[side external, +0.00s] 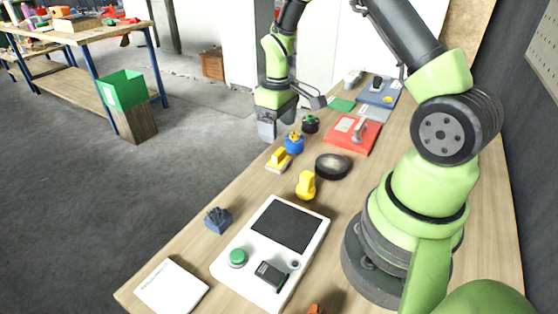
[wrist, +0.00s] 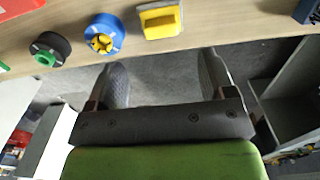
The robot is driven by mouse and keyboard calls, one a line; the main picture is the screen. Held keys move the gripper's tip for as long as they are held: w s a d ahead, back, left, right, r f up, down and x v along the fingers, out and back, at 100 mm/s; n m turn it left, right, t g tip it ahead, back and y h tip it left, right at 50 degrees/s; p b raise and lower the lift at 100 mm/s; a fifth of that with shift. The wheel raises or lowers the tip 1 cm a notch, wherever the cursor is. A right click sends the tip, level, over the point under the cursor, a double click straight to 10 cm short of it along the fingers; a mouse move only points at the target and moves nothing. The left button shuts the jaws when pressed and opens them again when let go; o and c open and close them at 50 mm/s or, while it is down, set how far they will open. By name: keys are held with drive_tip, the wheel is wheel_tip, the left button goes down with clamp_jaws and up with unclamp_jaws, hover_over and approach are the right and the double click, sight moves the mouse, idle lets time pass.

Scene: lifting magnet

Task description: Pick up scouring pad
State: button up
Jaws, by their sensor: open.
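A flat green pad (side external: 341,104), which looks like the scouring pad, lies toward the far end of the wooden workbench, left of a grey-blue case. The grey floor shows below the fingers.
Near my gripper are a black-and-green round part (side external: 310,124), a blue-and-yellow part (side external: 293,142) and a yellow block (side external: 279,160). A red box (side external: 352,135), black ring (side external: 333,166) and white control panel (side external: 271,250) also occupy the bench (side external: 240,185).

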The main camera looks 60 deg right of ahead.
sight(278, 151)
wheel_tip(278, 151, down, 9)
drive_tip(key=shift+a+r, duration=0.1)
drive_tip(key=c, duration=0.8)
drive_tip(key=shift+o, duration=0.2)
drive_tip(key=shift+r, duration=0.1)
wheel_tip(278, 151, up, 10)
drive_tip(key=shift+f, duration=0.1)
